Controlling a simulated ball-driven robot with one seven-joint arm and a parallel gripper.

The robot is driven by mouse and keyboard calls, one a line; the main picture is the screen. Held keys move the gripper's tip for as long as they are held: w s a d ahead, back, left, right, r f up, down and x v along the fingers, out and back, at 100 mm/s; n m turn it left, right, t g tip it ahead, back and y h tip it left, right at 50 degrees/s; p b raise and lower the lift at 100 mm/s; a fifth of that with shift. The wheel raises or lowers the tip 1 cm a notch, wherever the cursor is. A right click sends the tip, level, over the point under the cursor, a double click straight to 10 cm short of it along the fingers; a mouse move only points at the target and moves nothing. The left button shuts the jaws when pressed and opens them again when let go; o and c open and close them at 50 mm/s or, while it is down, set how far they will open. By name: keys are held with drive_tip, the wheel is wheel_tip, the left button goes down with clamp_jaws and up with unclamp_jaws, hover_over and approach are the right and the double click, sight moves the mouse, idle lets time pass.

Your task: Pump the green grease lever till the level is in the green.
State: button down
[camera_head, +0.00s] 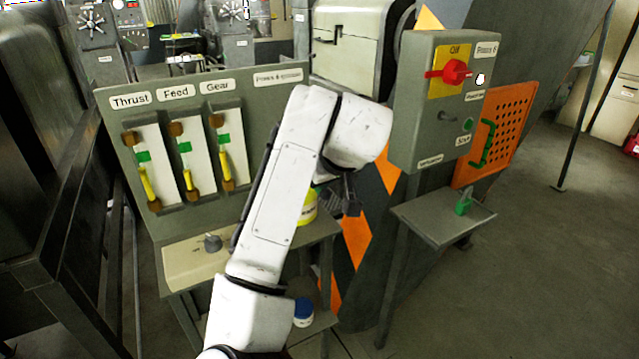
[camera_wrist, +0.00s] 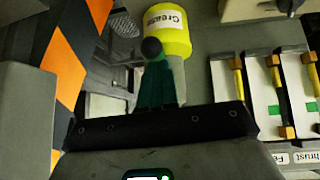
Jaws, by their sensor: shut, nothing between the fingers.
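My gripper (camera_head: 346,204) is shut and empty, beside the yellow tub (camera_head: 308,207) in the head view. The tub, labelled Grease, also shows in the wrist view (camera_wrist: 172,34). In the wrist view, a dark green tapered shape (camera_wrist: 158,85) stands before my gripper's dark bar, with a dark round knob (camera_wrist: 152,47) at its tip. I cannot tell whether the green part is the lever or my fingers. The gauge panel (camera_head: 245,92) has Thrust (camera_head: 150,165), Feed (camera_head: 185,155) and Gear (camera_head: 228,145) gauges, each with a yellow tube and green mark. My arm hides part of the bench.
A grey control box (camera_head: 420,100) with a red switch (camera_head: 455,72) stands right of my arm. An orange perforated guard (camera_head: 512,115) and a small shelf (camera_head: 425,215) are near it. A blue-lidded tub (camera_head: 303,310) sits low down. Floor is clear at right.

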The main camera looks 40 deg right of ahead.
drive_tip(key=v, duration=0.8)
drive_tip(key=shift+w+d, duration=0.1)
idle(1.2)
